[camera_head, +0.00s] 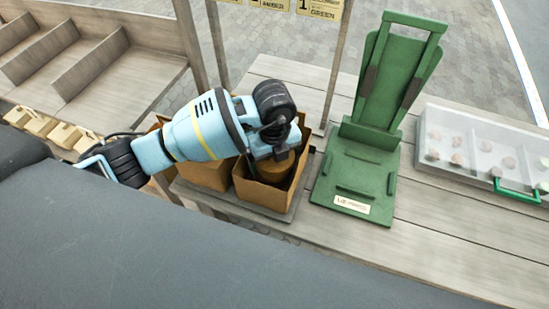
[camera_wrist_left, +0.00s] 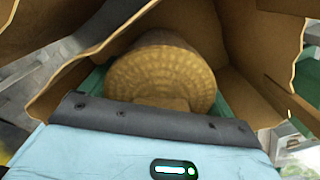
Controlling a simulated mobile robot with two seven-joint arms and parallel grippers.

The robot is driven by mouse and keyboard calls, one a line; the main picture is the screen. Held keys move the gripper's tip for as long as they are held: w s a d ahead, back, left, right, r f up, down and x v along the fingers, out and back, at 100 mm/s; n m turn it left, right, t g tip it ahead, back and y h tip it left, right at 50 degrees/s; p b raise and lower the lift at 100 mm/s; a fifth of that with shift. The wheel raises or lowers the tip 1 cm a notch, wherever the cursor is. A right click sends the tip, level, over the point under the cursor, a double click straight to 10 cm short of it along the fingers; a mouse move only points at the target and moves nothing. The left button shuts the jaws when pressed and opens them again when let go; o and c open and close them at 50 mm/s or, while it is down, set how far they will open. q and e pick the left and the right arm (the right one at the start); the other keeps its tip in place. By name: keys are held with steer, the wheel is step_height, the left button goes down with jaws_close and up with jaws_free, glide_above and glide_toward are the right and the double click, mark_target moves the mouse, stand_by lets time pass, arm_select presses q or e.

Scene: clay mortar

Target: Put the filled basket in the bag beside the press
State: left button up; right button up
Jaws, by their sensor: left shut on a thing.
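The basket (camera_wrist_left: 160,75) is woven, round and tan-brown, and fills the middle of the left wrist view; its contents cannot be made out. In the head view the basket (camera_head: 273,169) is partly hidden under my left gripper (camera_head: 272,152). That gripper is shut on the basket and points down into the open brown paper bag (camera_head: 262,194) beside the press. The bag's walls (camera_wrist_left: 255,45) surround the basket in the wrist view. I cannot tell whether the basket touches the bag's bottom. The green press (camera_head: 372,120) stands upright just right of the bag. My right gripper is not in view.
A second brown bag (camera_head: 207,174) stands left of the first. A clear bin (camera_head: 470,150) with a green handle and small round lumps sits on the bench, right of the press. Wooden posts and yellow signs (camera_head: 318,7) stand behind. The front right bench planks (camera_head: 450,235) are clear.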

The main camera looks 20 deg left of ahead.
arm_select(q)
steer(key=o, duration=0.9)
steer(key=shift+o, duration=0.2)
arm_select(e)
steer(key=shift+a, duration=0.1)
arm_select(q)
step_height(320, 180, up, 11)
steer(key=shift+f+p, duration=0.15)
steer(key=shift+p, duration=0.4)
steer(key=shift+r, duration=0.75)
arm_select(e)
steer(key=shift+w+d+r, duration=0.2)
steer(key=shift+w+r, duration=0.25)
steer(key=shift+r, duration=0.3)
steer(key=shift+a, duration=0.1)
